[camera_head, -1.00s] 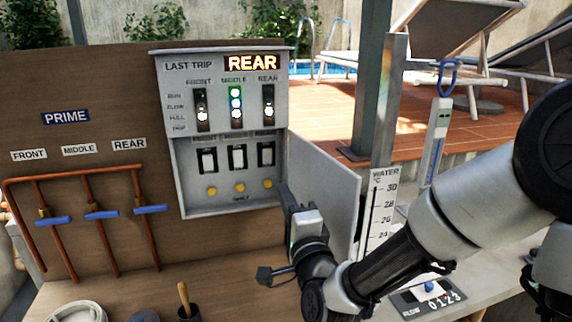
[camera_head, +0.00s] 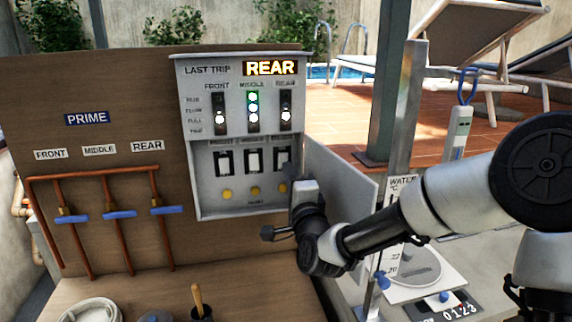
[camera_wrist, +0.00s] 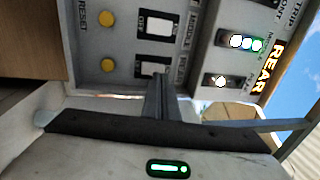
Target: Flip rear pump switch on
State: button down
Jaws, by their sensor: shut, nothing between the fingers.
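The rear pump switch (camera_head: 281,157) is a white rocker in a black frame, rightmost of three on the grey control panel (camera_head: 205,205). My gripper (camera_head: 291,172) is shut and empty, its tip close to this switch's lower right side. In the wrist view the closed fingertips (camera_wrist: 158,78) point at the rear switch (camera_wrist: 150,67) and cover part of it. Whether they touch it, and which way the rocker is set, I cannot tell. The middle switch (camera_head: 252,160) is on its left. The rear indicator column (camera_head: 286,117) shows a whitish light low down; the middle column (camera_head: 252,98) shows green at the top.
Yellow reset buttons (camera_head: 227,194) sit below the switches. A lit REAR sign (camera_head: 270,68) is at the panel top. The panel's open door (camera_head: 335,180) stands right of my gripper. Copper pipes with blue valve handles (camera_head: 119,214) are at left; a water gauge (camera_head: 400,187) is at right.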

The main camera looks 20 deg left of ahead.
aim_at(283, 154)
jog(key=shift+x, duration=1.85)
jog(key=shift+r+p, duration=0.2)
jog(key=shift+p, duration=0.25)
jog(key=r+p, duration=0.1)
jog(key=g+p, duration=0.1)
jog(key=p, duration=0.1)
jog(key=shift+w+a+r+h, duration=0.1)
jog(key=shift+w+r+h, duration=0.1)
jog(key=shift+r+h, duration=0.2)
jog(key=shift+f+b, duration=0.45)
jog(key=shift+f, duration=0.15)
jog(key=shift+r, duration=0.15)
